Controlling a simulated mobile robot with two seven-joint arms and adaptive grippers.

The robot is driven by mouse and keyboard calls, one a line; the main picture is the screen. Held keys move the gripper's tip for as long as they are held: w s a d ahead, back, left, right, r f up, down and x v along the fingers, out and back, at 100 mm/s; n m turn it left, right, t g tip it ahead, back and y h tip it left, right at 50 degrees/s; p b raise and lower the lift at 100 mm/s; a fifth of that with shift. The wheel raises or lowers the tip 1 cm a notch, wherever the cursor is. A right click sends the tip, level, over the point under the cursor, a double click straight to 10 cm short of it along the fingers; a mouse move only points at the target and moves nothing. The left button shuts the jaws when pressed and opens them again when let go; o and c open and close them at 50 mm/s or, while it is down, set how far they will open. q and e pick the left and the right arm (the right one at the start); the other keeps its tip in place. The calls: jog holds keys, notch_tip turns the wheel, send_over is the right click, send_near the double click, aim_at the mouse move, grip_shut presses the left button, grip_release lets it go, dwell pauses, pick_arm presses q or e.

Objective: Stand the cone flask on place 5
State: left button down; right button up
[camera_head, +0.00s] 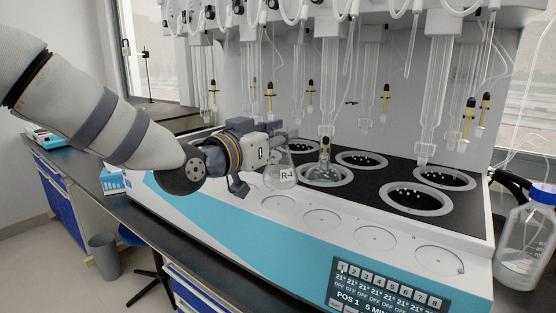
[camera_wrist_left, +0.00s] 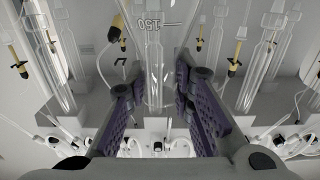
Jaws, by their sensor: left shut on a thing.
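The clear cone flask (camera_head: 283,178), labelled R-4, is upright over the front left part of the distiller deck. It also shows in the wrist view (camera_wrist_left: 158,62), with an upside-down "150" mark, between my finger pads. My left gripper (camera_head: 283,146) is shut on its neck, and the purple pads show on both sides in the wrist view (camera_wrist_left: 160,105). I cannot tell whether the flask's base touches the deck. The distiller (camera_head: 240,225) has a front row of flat round places and dark wells behind. No place numbers are legible on the deck. My right gripper is not in view.
A second clear flask (camera_head: 325,170) stands in a well just right of the held flask. Glass columns (camera_head: 437,85) and yellow-tipped tubes hang above the wells. The front round places (camera_head: 376,237) look empty. A blue-capped bottle (camera_head: 527,235) stands at the right.

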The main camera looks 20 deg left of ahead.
aim_at(278, 158)
pick_arm(q)
jog(key=f, duration=0.2)
jog(key=w+f, duration=0.1)
jog(key=w+a+f, duration=0.1)
jog(key=f, duration=0.1)
jog(key=shift+w+f+b, duration=0.25)
jog(key=shift+f+b, duration=0.1)
jog(key=shift+b, duration=0.05)
jog(key=shift+f, duration=0.35)
jog(key=shift+r, duration=0.2)
jog(key=shift+f, duration=0.2)
jog(key=c, duration=1.4)
grip_release()
